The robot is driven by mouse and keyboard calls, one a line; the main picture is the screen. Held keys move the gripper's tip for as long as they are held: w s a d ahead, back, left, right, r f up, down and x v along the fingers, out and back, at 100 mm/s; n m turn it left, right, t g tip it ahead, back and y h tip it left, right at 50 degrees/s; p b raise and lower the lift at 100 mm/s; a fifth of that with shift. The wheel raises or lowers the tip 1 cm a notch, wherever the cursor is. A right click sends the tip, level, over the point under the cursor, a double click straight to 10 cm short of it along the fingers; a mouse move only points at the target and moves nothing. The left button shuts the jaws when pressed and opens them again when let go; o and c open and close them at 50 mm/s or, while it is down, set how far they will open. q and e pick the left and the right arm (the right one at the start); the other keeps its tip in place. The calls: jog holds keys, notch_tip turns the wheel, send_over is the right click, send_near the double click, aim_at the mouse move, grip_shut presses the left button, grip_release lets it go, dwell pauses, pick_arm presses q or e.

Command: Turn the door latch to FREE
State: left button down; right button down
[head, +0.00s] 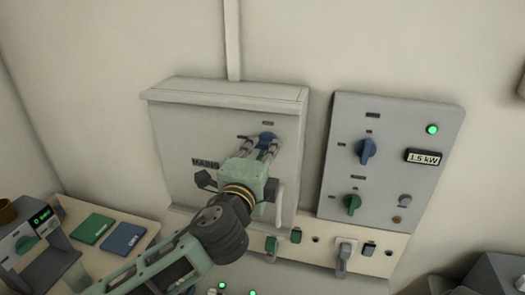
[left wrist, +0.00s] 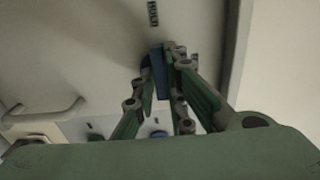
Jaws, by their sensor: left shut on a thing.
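The door latch is a small blue knob (head: 267,135) on the grey cabinet door marked MAINS (head: 180,130). In the left wrist view the blue latch (left wrist: 158,72) stands between my fingers, below a small dark label (left wrist: 153,13) that I cannot read surely. My left gripper (head: 262,146) reaches up to the door and is shut on the latch, a finger on each side. The gripper and arm hide part of the door below the latch. The latch's exact angle is hard to tell. My right gripper is not in view.
Right of the cabinet is a grey control panel (head: 385,125) with a blue knob (head: 366,151), a green knob (head: 352,203), a lit green lamp and a 1.5 kW display. A socket strip (head: 315,228) runs below. Green and blue pads (head: 123,239) lie at lower left.

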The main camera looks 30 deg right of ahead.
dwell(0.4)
pick_arm(q)
jog(key=m, duration=0.4)
jog(key=shift+p, duration=0.4)
jog(key=m+p, duration=0.1)
jog(key=m, duration=0.4)
jog(key=m+p, duration=0.1)
jog(key=m, duration=0.4)
jog(key=shift+m, duration=1.9)
jog(key=shift+p, duration=0.3)
jog(key=c, duration=1.8)
grip_release()
